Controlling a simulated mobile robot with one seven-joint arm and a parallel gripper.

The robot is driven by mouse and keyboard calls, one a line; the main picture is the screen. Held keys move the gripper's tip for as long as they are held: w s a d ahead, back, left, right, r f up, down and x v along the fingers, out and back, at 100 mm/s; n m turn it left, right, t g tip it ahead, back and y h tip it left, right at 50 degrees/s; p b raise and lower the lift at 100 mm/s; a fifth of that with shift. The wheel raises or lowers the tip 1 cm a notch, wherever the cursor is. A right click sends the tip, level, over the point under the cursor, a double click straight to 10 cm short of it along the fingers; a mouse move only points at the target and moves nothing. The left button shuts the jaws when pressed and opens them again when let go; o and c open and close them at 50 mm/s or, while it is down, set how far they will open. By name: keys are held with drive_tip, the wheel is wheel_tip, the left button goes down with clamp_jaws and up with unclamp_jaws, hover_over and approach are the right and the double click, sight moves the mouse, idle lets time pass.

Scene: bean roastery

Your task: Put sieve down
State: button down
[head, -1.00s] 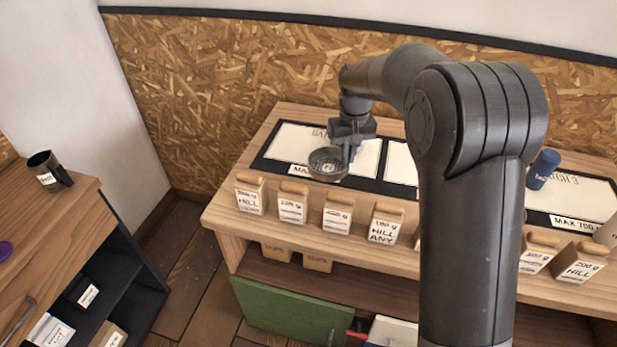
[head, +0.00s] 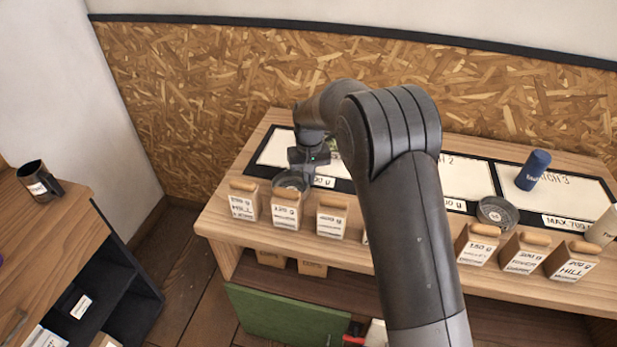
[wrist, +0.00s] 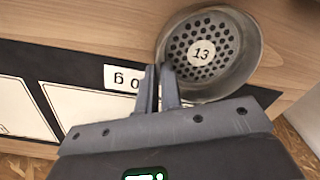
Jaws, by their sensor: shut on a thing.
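The sieve is a round grey metal pan with a perforated bottom and a round label reading 13; it shows in the wrist view (wrist: 238,62) and in the head view (head: 291,182). My gripper (wrist: 160,70) is shut on its rim. In the head view, my gripper (head: 305,168) and the sieve are over the left end of the bench (head: 262,137), between the left batch panel and the front row of bags. I cannot tell whether the sieve touches the bench top. My gripper hides part of its rim.
Bags with wooden tops (head: 332,216) line the bench's front edge, close to the sieve. A second grey sieve (head: 497,213) lies at the right by a blue cylinder (head: 533,170). White panels (head: 466,178) mark the bench top. A dark mug (head: 38,182) stands on the left counter.

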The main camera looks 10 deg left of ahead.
drive_tip(key=c, duration=1.6)
unclamp_jaws()
wheel_tip(320, 180, up, 12)
drive_tip(key=s+d+r+m+t, duration=0.1)
drive_tip(key=s+d+r, duration=0.3)
drive_tip(key=d+r, duration=0.5)
drive_tip(key=s+d+r+m+t, duration=0.2)
drive_tip(key=s+d, duration=0.7)
drive_tip(key=s+d+r+m+t, duration=0.1)
drive_tip(key=s+d+r, duration=0.2)
drive_tip(key=s+d, duration=0.55)
drive_tip(key=s+d+f, duration=0.2)
drive_tip(key=s+d, duration=0.1)
drive_tip(key=s, duration=0.2)
drive_tip(key=s+d+f+m+t, duration=0.1)
drive_tip(key=s+d+f, duration=0.1)
drive_tip(key=s, duration=0.3)
drive_tip(key=shift+s+d+f+m+t, duration=0.2)
drive_tip(key=shift+d+f+m+t, duration=0.1)
drive_tip(key=shift+d, duration=0.2)
